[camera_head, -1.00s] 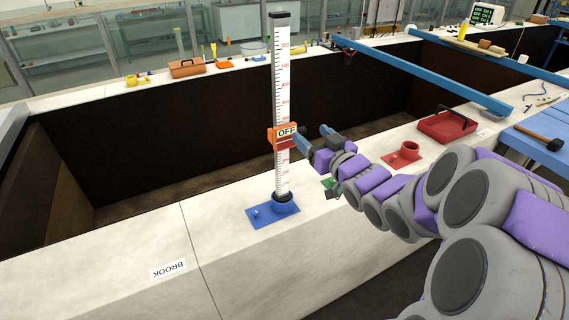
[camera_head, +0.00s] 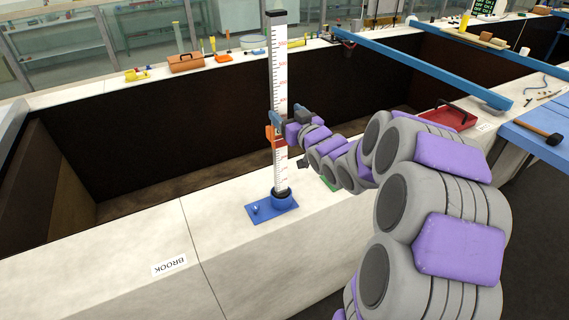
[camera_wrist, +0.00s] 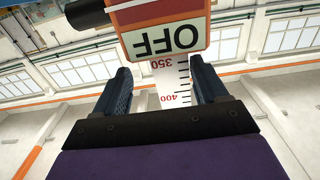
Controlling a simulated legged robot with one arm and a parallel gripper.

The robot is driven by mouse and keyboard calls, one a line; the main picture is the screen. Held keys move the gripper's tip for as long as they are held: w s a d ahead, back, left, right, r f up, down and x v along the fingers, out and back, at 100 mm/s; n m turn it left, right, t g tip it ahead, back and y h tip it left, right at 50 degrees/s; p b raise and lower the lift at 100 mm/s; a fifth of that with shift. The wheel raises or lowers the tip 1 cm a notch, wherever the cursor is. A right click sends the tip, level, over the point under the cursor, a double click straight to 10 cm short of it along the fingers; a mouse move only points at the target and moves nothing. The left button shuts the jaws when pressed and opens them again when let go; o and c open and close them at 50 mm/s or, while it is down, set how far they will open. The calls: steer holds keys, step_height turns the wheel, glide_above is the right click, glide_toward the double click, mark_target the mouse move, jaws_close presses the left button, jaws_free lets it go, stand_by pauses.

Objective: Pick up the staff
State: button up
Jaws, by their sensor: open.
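The staff (camera_head: 279,70) is a tall white graduated rod with red numbers and a dark cap. It stands upright in a round socket on a blue base plate (camera_head: 262,211) on the pale ledge. An orange box marked OFF (camera_wrist: 166,40) is on the staff; in the head view it is mostly hidden by my gripper (camera_head: 276,123). In the wrist view the staff (camera_wrist: 174,88) shows between the two dark fingers of my gripper (camera_wrist: 163,90). The fingers are apart on either side of it, and I see gaps, so it is not clamped.
A deep dark-walled trough (camera_head: 150,140) lies behind the ledge. Blue bars (camera_head: 420,70) cross it at the right. The ledge left of the base is clear but for a BROOK label (camera_head: 169,267).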

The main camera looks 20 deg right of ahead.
mark_target(274, 108)
steer(key=w, duration=0.5)
steer(key=shift+a, duration=0.4)
steer(key=shift+d, duration=0.4)
steer(key=shift+c, duration=0.6)
steer(key=shift+a, duration=0.2)
steer(key=shift+c, duration=0.7)
steer(key=shift+a+r, duration=0.1)
steer(key=shift+a, duration=0.8)
steer(key=c, duration=0.5)
steer(key=shift+d, duration=0.1)
steer(key=shift+c, duration=1.3)
steer(key=shift+d, duration=0.65)
jaws_close()
steer(key=shift+a, duration=0.35)
